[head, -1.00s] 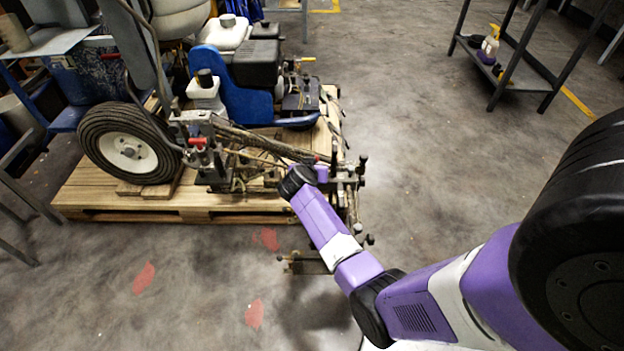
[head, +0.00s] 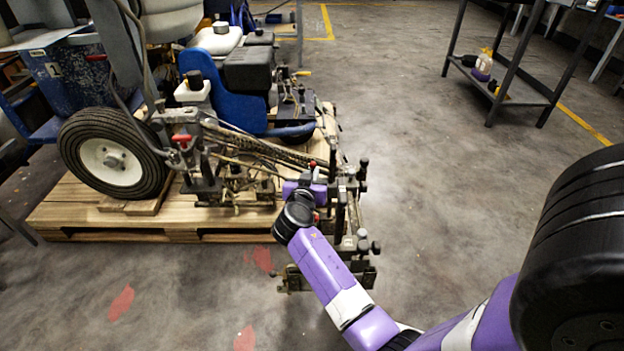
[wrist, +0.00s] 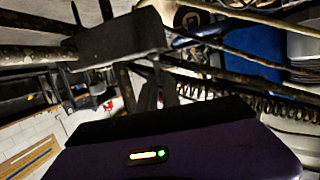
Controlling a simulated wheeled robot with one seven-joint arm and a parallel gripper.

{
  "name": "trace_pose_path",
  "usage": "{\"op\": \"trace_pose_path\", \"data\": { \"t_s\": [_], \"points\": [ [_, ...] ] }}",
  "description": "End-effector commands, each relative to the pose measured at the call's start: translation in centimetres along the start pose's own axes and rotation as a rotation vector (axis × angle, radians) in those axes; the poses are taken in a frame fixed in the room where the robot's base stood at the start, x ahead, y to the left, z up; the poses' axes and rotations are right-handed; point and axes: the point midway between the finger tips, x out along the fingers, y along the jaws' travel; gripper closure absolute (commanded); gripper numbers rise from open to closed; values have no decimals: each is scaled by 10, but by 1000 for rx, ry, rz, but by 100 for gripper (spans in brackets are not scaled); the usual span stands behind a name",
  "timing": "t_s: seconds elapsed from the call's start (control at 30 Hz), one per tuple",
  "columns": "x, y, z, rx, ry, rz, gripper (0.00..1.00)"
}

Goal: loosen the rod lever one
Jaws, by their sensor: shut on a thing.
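The line striper (head: 250,75) stands on a wooden pallet (head: 110,215) in the head view. My gripper (head: 304,188) is at its front end, among rods, clamps and black knobs. In the wrist view the dark fingers of my gripper (wrist: 158,92) reach up among the rods, under a dark block (wrist: 122,38). My gripper is shut on a part there, taken to be the rod lever; the grip itself is mostly hidden by my wrist and the dark fingers. A small red part (head: 312,164) shows just above my gripper.
A red-handled part (head: 182,138) sits near the wheel (head: 113,158). Hoses and rods run close around my gripper. A dark shelf cart (head: 510,85) with bottles stands at the back right. The floor between is clear.

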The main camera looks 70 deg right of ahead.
Motion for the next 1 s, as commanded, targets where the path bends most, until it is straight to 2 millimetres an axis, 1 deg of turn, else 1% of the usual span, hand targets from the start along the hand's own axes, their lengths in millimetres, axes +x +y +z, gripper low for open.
{"op": "trace_pose_path", "data": {
  "t_s": [0.47,0.5,0.57,0.6,0.87,1.0],
  "points": [
    [-1,0,0,0,6,-1,100],
    [-1,0,0,0,6,-1,84],
    [-1,0,0,0,6,-1,72],
    [0,0,0,0,6,-1,70],
    [0,0,0,1,6,0,70],
    [-2,0,-8,1,6,0,70]
  ]
}}
